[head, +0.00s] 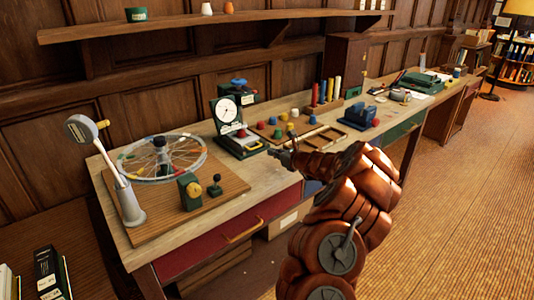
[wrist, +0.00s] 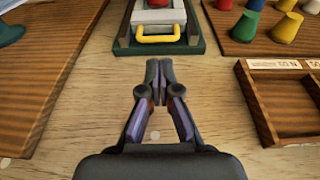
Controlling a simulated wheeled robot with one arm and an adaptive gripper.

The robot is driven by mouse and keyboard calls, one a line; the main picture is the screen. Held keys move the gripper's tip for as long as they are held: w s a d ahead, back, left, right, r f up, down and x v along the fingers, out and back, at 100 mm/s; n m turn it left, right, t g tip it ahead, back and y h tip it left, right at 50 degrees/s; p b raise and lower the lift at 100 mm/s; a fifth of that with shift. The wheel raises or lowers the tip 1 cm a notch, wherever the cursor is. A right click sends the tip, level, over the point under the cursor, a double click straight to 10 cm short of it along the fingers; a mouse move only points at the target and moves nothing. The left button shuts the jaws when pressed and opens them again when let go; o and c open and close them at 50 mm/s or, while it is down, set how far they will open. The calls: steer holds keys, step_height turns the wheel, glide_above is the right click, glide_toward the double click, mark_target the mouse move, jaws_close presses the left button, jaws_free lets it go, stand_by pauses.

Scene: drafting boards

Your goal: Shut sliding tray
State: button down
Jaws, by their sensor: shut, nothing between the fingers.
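A grey sliding tray (wrist: 155,18) with a yellow handle (wrist: 157,38) and a red knob sits in a dark green base (wrist: 124,46) at the top of the wrist view. In the head view the same grey tray (head: 243,142) is on the bench below a white dial gauge (head: 227,111). My gripper (wrist: 159,64) is shut and empty, with its fingertips together just short of the handle, apart from it. In the head view my gripper (head: 283,157) is over the bench, right of the tray. How far the tray is out is hard to tell.
A wooden compartment tray (wrist: 262,110) is close on the gripper's right, with a board of coloured pegs (wrist: 285,27) behind it. A wooden board (wrist: 38,75) is on the left; it carries a spoked wheel (head: 160,158). Bare bench top lies under the gripper.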

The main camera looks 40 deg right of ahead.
steer(key=shift+b+v, duration=0.55)
steer(key=shift+v, duration=2.6)
steer(key=shift+a, duration=0.15)
